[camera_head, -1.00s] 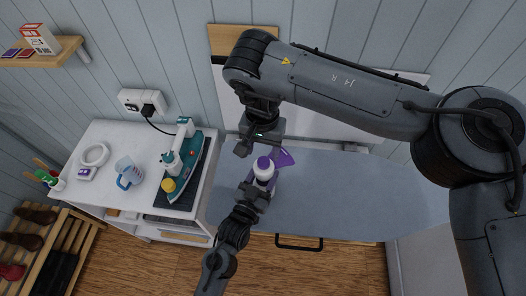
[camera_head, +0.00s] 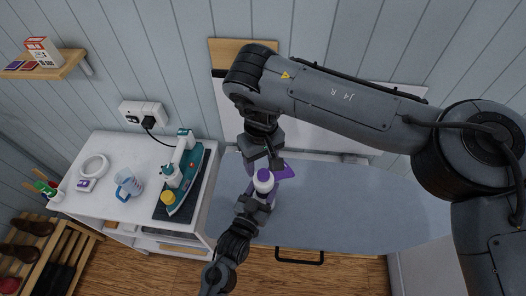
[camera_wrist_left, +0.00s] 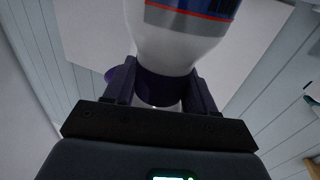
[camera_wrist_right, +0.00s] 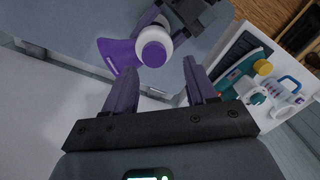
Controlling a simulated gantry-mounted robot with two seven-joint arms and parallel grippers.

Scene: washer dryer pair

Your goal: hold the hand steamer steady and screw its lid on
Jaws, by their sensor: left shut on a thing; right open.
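The hand steamer (camera_head: 264,187) is purple and white, with a purple head (camera_head: 285,172) pointing right and a round white top. My left gripper (camera_head: 253,200) is shut on it; the left wrist view shows the fingers on either side of a dark purple part below a white body (camera_wrist_left: 170,45) with a blue and red band. In the right wrist view the round white top (camera_wrist_right: 153,50) lies just beyond the open fingers (camera_wrist_right: 160,78). I cannot tell whether this white top is a seated lid.
A grey-blue ironing board (camera_head: 350,205) spreads under the steamer, clear to the right. My right arm spans the upper right.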

